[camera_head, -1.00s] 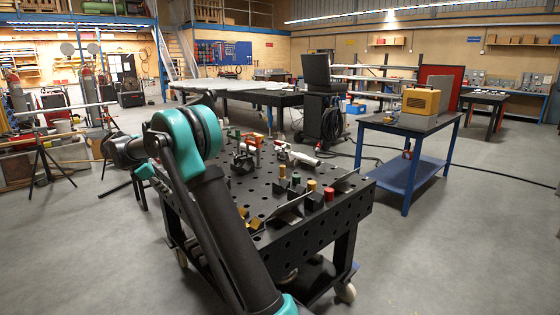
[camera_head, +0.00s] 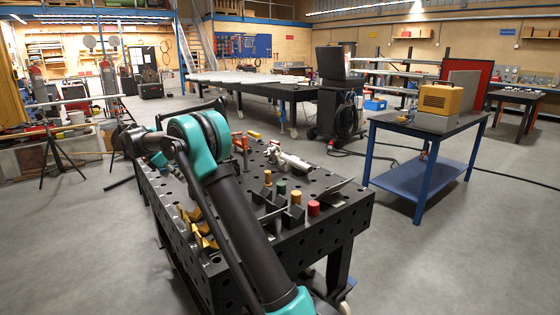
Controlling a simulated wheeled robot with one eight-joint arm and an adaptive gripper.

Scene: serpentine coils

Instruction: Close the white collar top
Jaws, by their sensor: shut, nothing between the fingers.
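I cannot make out the white collar top for certain. A pale white-grey fitting (camera_head: 289,160) lies on the far part of the black perforated table (camera_head: 335,219), too small to tell whether any part of it is open or shut. My arm rises from the bottom of the view, bends at its teal elbow, and reaches left beside the table. My gripper cannot be made out; only dark arm links show at the left.
Green, yellow and red pegs stand on the table, with the red peg (camera_head: 313,208) near its right edge. A blue cart (camera_head: 419,179) bearing a yellow box (camera_head: 440,98) stands right. A tripod (camera_head: 57,163) stands left.

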